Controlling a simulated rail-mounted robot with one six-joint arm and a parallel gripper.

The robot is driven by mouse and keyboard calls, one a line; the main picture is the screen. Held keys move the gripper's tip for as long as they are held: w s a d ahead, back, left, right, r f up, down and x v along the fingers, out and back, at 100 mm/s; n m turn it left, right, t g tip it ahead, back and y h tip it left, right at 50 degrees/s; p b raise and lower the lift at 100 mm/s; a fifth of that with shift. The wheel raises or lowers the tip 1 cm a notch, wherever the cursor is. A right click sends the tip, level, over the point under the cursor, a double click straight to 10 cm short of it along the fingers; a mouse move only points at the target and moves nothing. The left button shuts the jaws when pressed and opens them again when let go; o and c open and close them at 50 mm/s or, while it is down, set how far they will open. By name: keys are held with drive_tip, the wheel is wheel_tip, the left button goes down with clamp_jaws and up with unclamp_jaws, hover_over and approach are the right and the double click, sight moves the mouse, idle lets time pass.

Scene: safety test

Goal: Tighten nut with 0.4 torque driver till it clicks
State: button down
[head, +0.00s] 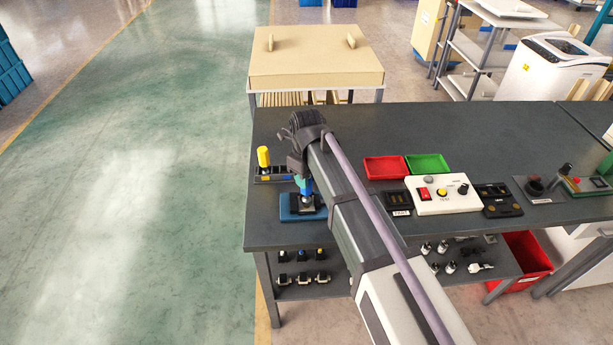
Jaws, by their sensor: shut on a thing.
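A blue plate fixture (288,212) lies at the left front of the dark bench, with a small dark part on it. My gripper (302,177) is above this fixture, shut on a driver with a teal and blue body (307,188). The driver is about upright, its lower end at the dark part. I cannot tell whether it touches the nut, which is too small or hidden. Its torque marking is not readable. A yellow-topped driver (263,156) stands in a dark rack (270,178) just behind and left of the fixture.
My arm crosses the bench from the front. Right of it are a red tray (386,168), a green tray (428,164) and a white control box (440,195) with buttons. Small parts stand on the shelf (300,291) below. The bench's back middle is clear.

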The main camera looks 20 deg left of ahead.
drive_tip(key=shift+r+p, duration=1.7)
drive_tip(key=shift+r, duration=0.3)
drive_tip(key=shift+f, duration=0.1)
drive_tip(key=c, duration=1.3)
unclamp_jaws()
drive_tip(key=shift+c, duration=0.2)
clamp_jaws()
